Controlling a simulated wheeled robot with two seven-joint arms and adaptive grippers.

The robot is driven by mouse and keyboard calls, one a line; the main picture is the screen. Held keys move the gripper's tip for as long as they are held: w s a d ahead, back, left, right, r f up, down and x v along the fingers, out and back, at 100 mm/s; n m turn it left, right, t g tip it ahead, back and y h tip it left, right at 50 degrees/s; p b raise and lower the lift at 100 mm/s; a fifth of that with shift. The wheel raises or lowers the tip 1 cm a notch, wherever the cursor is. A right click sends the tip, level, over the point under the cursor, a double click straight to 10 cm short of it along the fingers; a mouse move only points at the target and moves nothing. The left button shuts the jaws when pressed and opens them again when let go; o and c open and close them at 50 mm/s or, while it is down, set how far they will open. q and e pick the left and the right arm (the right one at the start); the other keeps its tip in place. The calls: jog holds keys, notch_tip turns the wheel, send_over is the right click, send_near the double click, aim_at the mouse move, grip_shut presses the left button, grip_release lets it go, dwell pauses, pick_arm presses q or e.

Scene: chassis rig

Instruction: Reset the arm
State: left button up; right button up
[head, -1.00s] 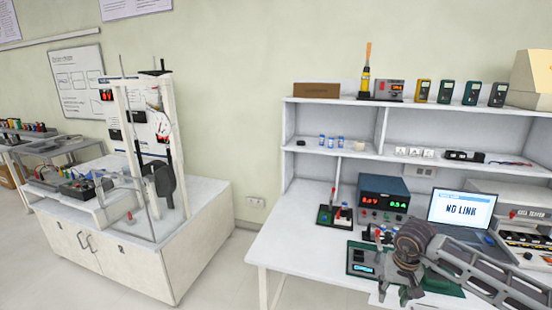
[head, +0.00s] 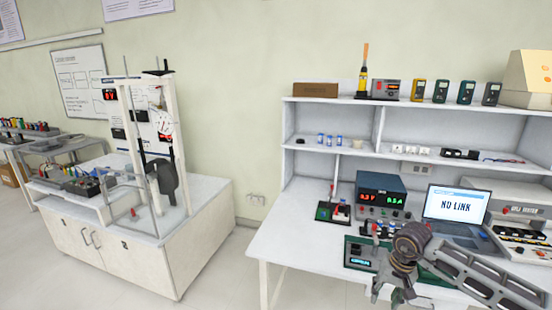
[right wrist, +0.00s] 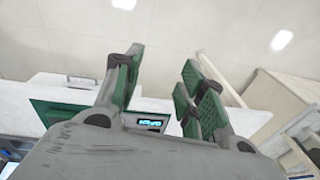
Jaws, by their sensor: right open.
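My right gripper (head: 391,293) hangs at the front edge of the white workbench (head: 300,238), at the end of my right arm coming in from the right. In the right wrist view its two green-padded fingers (right wrist: 158,88) are apart with nothing between them. A green board (head: 358,254) with a small lit display lies on the bench just behind the gripper, partly hidden by it. The board also shows beneath the fingers in the right wrist view (right wrist: 62,112). My left gripper is not in view.
A power supply (head: 382,197), a laptop (head: 455,207) reading "NO LINK" and a grey device (head: 520,222) stand on the bench. A shelf unit (head: 430,111) rises behind, holding several meters. A cabinet with a test rig (head: 165,235) stands left, across a floor gap.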

jog(key=w+a+f+m+t+y, duration=0.1)
jog(key=w+a+f+m+y, duration=0.2)
jog(key=a+f+m+y, duration=0.45)
jog(key=w+a+f+m+t+y, duration=0.2)
jog(key=w+a+f+m+y, duration=0.15)
jog(key=a+m, duration=0.5)
jog(key=s+d+f+m+t+h, duration=0.15)
jog(key=d+f+m+t, duration=0.3)
jog(key=f+m, duration=0.7)
jog(key=s+d+f+m+t+h, duration=0.1)
jog(key=d+f+m+t+h, duration=0.2)
jog(key=d+f+m, duration=0.75)
jog(key=s+f+m+g+h, duration=0.4)
jog(key=s+f+m+h, duration=0.2)
jog(key=s+f+m, duration=1.2)
jog(key=s+a+f+m+g, duration=0.1)
jog(key=s+f+m+g, duration=0.2)
jog(key=s, duration=1.2)
jog(key=s+a+f+m+g+h, duration=0.1)
jog(key=s+f+m+g, duration=0.2)
jog(key=s, duration=1.3)
notch_tip(320, 180, down, 5)
jog(key=m, duration=0.3)
jog(key=shift+s+a, duration=0.15)
jog(key=shift+s, duration=0.15)
